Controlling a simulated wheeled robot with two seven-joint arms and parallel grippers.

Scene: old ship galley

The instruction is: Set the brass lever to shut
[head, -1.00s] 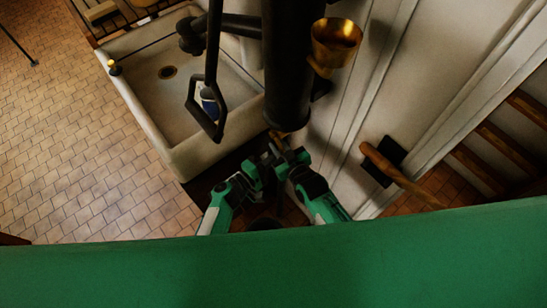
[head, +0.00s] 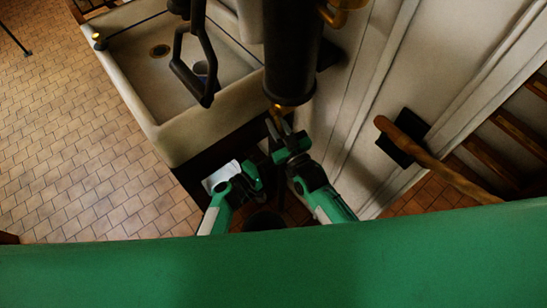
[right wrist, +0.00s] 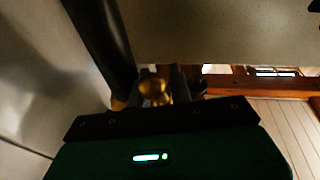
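A small piece of brass (head: 285,108), likely part of the brass lever, shows at the lower end of a thick black upright pipe (head: 290,60) in the head view. Most of it is hidden, so its setting cannot be read. My right gripper (head: 278,126) is just below it, fingers pointing up at it. In the right wrist view a rounded brass knob (right wrist: 154,88) shows between the parted fingers of the right gripper (right wrist: 160,78); firm contact is not visible. My left gripper (head: 252,172) is lower left of the right one, dark and apart from the brass; its fingers are unclear.
A pale sink (head: 165,85) stands at the upper left, with a black looped handle (head: 195,65) hanging over it. A wooden bar (head: 430,158) on a black wall plate juts out at the right. Tiled floor (head: 90,150) is open at the left.

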